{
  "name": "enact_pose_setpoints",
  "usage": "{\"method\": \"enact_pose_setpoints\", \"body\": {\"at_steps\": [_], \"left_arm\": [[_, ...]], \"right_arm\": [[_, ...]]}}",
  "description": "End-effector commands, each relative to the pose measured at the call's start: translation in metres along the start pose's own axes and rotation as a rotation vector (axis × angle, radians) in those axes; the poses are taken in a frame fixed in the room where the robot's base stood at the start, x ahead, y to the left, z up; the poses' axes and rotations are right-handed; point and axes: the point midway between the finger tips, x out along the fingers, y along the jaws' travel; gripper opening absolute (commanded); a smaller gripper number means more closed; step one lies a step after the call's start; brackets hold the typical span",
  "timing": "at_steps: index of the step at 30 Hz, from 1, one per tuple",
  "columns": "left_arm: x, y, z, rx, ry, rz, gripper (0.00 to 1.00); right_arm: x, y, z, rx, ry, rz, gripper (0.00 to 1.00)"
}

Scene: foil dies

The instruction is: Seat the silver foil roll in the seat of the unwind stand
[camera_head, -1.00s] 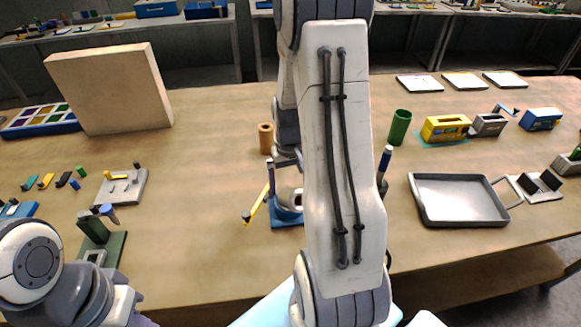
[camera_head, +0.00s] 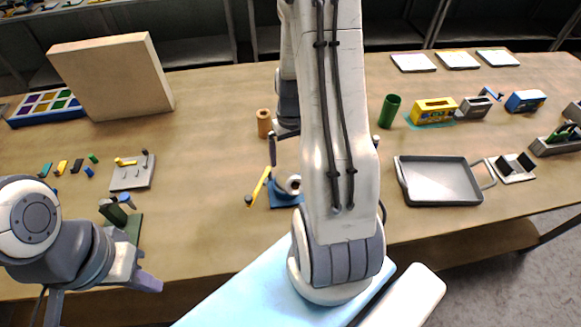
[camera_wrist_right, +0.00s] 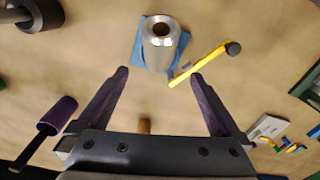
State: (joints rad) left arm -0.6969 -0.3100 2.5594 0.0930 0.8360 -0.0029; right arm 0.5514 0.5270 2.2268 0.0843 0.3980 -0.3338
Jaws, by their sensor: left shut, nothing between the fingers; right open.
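The silver foil roll (camera_wrist_right: 161,45) stands upright on the blue base of the unwind stand (camera_wrist_right: 139,38), its hollow top showing. In the head view the roll (camera_head: 293,184) and the blue base (camera_head: 284,199) are partly hidden by my right arm. A yellow arm with a dark knob (camera_wrist_right: 205,63) reaches out beside the roll. Whether the roll is fully down in the seat I cannot tell. My right gripper (camera_wrist_right: 158,76) is open, its fingertips apart on either side, just short of the roll. My left gripper (camera_head: 148,281) is shut and empty at the table's front left.
A copper-coloured roll (camera_head: 264,123) stands behind the stand. A green cup (camera_head: 389,110) and a grey tray (camera_head: 440,181) are to the right. A dark green fixture (camera_head: 125,222) is near my left gripper. A purple-handled item (camera_wrist_right: 57,115) lies left in the wrist view.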

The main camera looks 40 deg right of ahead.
Motion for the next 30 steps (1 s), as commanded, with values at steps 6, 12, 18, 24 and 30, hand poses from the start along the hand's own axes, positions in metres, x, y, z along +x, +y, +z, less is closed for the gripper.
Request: {"method": "enact_pose_setpoints", "body": {"at_steps": [6,12,18,24,30], "left_arm": [[-0.015,0.001,-0.001,0.001,-0.001,0.000,0.00],[-0.019,0.001,-0.001,0.002,-0.001,0.000,0.00],[-0.021,0.002,-0.001,0.002,-0.001,0.000,0.00],[-0.025,0.002,-0.001,0.003,-0.001,0.000,0.00],[-0.015,0.001,-0.001,0.001,-0.001,0.000,0.00]], "right_arm": [[0.011,0.001,0.004,-0.009,-0.005,-0.002,1.00],[0.041,0.001,0.004,-0.009,-0.005,-0.002,1.00],[0.055,0.001,0.004,-0.009,-0.001,0.000,1.00],[0.077,0.002,0.007,-0.008,-0.005,-0.001,1.00],[0.104,0.002,0.007,-0.009,-0.001,0.000,1.00]]}}
